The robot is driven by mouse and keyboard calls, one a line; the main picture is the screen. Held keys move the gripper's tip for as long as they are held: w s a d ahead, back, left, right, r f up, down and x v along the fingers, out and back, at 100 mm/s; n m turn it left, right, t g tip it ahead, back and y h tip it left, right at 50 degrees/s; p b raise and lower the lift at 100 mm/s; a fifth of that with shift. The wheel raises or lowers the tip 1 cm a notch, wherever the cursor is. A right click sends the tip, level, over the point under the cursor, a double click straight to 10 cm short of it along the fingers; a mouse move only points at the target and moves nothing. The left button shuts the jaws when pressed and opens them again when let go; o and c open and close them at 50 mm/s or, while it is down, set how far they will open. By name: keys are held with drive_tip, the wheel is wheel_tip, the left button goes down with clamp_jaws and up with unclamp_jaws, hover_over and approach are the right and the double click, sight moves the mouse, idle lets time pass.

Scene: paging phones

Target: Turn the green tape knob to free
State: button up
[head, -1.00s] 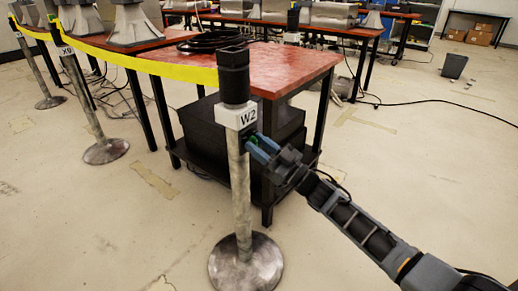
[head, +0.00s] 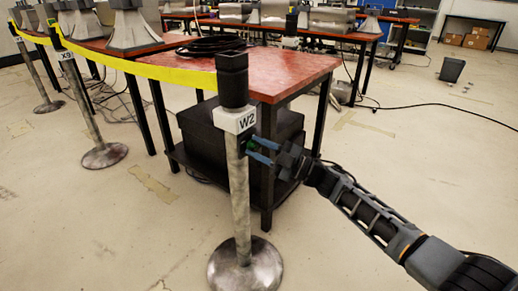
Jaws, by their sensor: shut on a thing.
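The green knob (head: 252,143) is a small patch of green on the right side of the post marked W2 (head: 238,200), just below its white label block (head: 235,118). My gripper (head: 257,150) reaches in from the right with its blue fingers at the knob, one above the other. It is shut on the knob, and the fingers hide part of it. The knob's pointer and markings are too small to read. A yellow tape (head: 175,76) runs from the black head (head: 232,78) of this post to the left.
A red-topped table (head: 290,72) with a black box (head: 285,130) on its lower shelf stands close behind the post and gripper. Another post marked X9 (head: 88,110) stands at left. The floor at front left is clear.

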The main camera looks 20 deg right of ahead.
drive_tip(key=shift+f, duration=0.1)
idle(0.3)
drive_tip(key=o, duration=0.7)
drive_tip(key=p+v, duration=0.1)
drive_tip(key=v, duration=0.7)
drive_tip(key=shift+p, duration=0.3)
drive_tip(key=shift+w, duration=0.1)
